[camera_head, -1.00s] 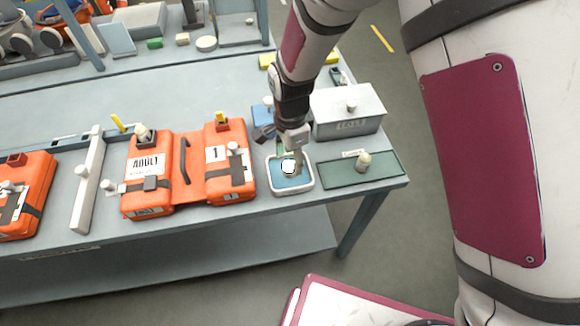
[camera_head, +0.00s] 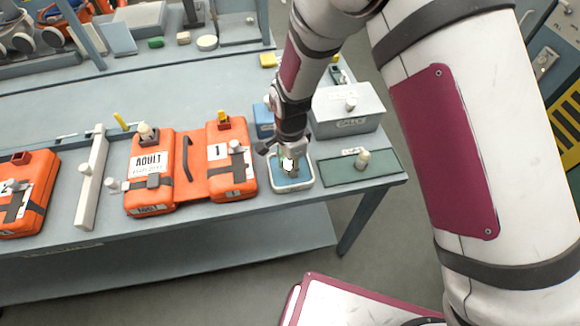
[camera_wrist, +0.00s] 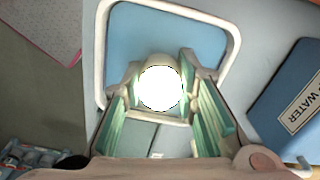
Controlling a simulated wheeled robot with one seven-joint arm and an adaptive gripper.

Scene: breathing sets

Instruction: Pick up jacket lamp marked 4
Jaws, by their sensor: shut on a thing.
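A small lamp with a round, bright white top (camera_wrist: 160,88) sits between the green-padded fingers of my gripper (camera_wrist: 160,105) in the wrist view. My gripper is shut on it. In the head view my gripper (camera_head: 290,158) points down over a white-rimmed tray with a blue floor (camera_head: 305,183), near the right end of the bench. The lamp's pale body (camera_head: 289,166) shows just below the fingers there. No number can be read on it. I cannot tell whether its base still touches the tray floor.
Orange jackets marked ADULT and 1 (camera_head: 185,170) lie left of the tray. A grey lidded box (camera_head: 350,120) stands behind right. A green plate (camera_head: 345,172) with a cream knob lies to the right. A blue box marked WATER (camera_wrist: 290,105) is close beside the tray.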

